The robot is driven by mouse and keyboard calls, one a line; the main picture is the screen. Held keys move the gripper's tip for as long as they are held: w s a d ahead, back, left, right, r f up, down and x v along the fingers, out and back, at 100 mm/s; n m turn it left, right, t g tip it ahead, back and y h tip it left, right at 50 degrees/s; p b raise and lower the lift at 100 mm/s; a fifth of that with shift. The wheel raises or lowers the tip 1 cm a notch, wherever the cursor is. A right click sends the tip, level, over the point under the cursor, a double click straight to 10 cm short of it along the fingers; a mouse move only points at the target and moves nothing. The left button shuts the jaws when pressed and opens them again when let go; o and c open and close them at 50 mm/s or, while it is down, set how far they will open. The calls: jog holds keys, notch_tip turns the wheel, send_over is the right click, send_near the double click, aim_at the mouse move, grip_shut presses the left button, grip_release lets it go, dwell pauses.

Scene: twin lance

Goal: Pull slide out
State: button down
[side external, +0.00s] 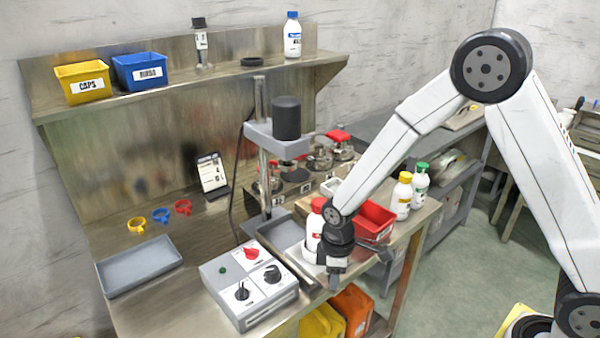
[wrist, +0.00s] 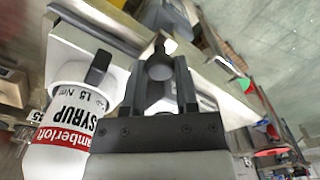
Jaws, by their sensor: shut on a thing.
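The slide (side external: 309,257) is a pale plate between dark rails at the front of the capping press. In the wrist view the bottle (wrist: 60,130) shows a red band and the word SYRUP, beside a white part of the slide (wrist: 68,45). My gripper (side external: 337,268) points down at the slide's front end, beside the bottle. In the wrist view my gripper (wrist: 163,85) has its fingers closed around a dark rounded knob (wrist: 160,62), which appears to be the slide's handle. The side view hides this grip.
The press (side external: 286,125) stands behind the slide. A control box (side external: 248,285) with knobs is at left, and a red bin (side external: 373,220) is close at right. Yellow-capped (side external: 402,195) and green-capped (side external: 420,185) bottles stand farther right. The bench's front edge is near my gripper.

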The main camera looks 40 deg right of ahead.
jog(key=shift+s, duration=0.35)
jog(key=shift+c, duration=1.9)
grip_release()
jog(key=shift+w+r, duration=0.1)
jog(key=shift+r, duration=3.8)
